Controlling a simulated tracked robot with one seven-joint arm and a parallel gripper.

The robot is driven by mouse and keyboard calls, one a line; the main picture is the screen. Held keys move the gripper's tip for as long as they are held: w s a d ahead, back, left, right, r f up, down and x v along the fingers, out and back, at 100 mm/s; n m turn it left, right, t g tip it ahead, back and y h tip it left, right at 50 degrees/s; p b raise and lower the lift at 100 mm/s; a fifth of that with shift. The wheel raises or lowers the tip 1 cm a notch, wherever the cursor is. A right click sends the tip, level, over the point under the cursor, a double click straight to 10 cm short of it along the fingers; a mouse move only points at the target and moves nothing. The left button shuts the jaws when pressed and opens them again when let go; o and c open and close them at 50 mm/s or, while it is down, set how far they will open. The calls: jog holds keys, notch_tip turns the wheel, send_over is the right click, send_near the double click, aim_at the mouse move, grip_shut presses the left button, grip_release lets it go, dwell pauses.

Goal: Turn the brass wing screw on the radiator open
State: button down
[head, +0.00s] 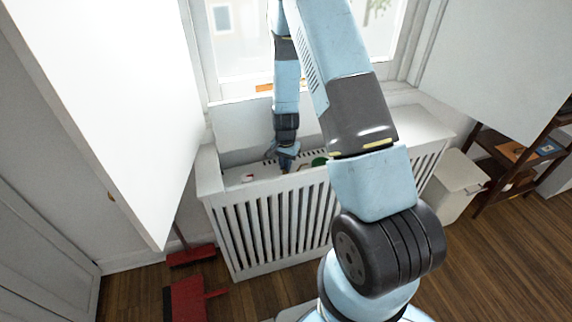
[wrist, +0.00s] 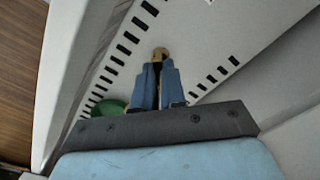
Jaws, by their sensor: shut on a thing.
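The brass wing screw (wrist: 160,54) shows in the wrist view at the tips of my gripper's blue fingers, on the white slotted radiator (wrist: 185,55). My gripper (wrist: 160,70) is shut on the screw, and the fingers cover its lower part. In the head view my gripper (head: 287,160) points down into the open top of the white slatted radiator cover (head: 270,222). The screw cannot be made out in the head view.
A green round thing (head: 319,161) lies beside my gripper inside the cover; it also shows in the wrist view (wrist: 108,106). A small red and white thing (head: 247,178) is left of it. White panels flank the window. A red dustpan (head: 187,298) stands on the floor.

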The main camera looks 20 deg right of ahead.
jog(key=n, duration=0.6)
jog(key=shift+d+n, duration=0.1)
jog(key=shift+n, duration=0.3)
dwell(0.4)
jog(key=c, duration=1.2)
grip_release()
jog(key=shift+r, duration=0.15)
notch_tip(320, 180, up, 13)
jog(key=shift+r, duration=0.2)
